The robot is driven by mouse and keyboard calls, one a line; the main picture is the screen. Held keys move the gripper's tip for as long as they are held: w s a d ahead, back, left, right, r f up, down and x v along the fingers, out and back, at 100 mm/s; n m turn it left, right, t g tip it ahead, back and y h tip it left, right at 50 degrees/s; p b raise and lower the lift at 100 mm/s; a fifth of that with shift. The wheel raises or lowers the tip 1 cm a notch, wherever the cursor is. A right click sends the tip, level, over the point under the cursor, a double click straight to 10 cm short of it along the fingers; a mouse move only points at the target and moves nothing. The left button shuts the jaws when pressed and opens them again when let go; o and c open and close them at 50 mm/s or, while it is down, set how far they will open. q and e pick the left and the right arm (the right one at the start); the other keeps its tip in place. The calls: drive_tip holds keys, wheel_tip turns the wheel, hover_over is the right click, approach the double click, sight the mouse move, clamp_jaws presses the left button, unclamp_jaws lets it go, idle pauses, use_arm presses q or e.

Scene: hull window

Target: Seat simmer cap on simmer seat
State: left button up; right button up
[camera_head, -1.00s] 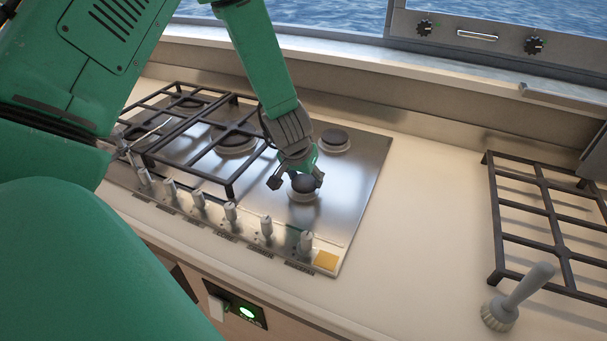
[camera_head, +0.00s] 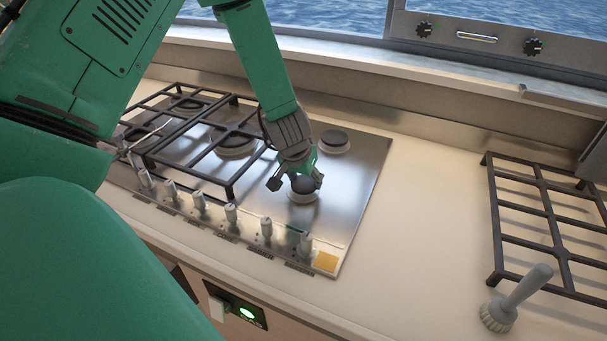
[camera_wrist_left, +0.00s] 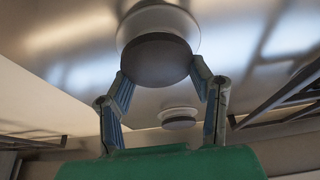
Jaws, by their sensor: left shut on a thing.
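The simmer cap (camera_head: 303,184) is a small dark round disc held at the front right burner of the steel hob. My left gripper (camera_head: 295,183) is shut on it from above. In the left wrist view the cap (camera_wrist_left: 156,60) sits between the two fingertips (camera_wrist_left: 160,82). The simmer seat (camera_head: 303,197) is a pale ring just under the cap, and it also shows in the left wrist view (camera_wrist_left: 158,18). The cap covers part of the seat and looks offset from it in the wrist view. I cannot tell whether they touch. My right gripper is out of view.
A black grate (camera_head: 190,135) covers the hob's left side. A capped burner (camera_head: 334,142) stands behind the seat. Several knobs (camera_head: 231,214) line the hob's front edge. A loose grate (camera_head: 548,215) and a brush (camera_head: 515,298) lie at the right. The counter between is clear.

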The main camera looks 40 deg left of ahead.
use_arm(q)
drive_tip(key=o, duration=1)
drive_tip(key=shift+r, duration=0.2)
drive_tip(key=shift+p+v, duration=1.5)
drive_tip(key=o, duration=0.6)
drive_tip(key=shift+c, duration=0.2)
drive_tip(key=c, duration=0.6)
drive_tip(key=shift+o, duration=0.2)
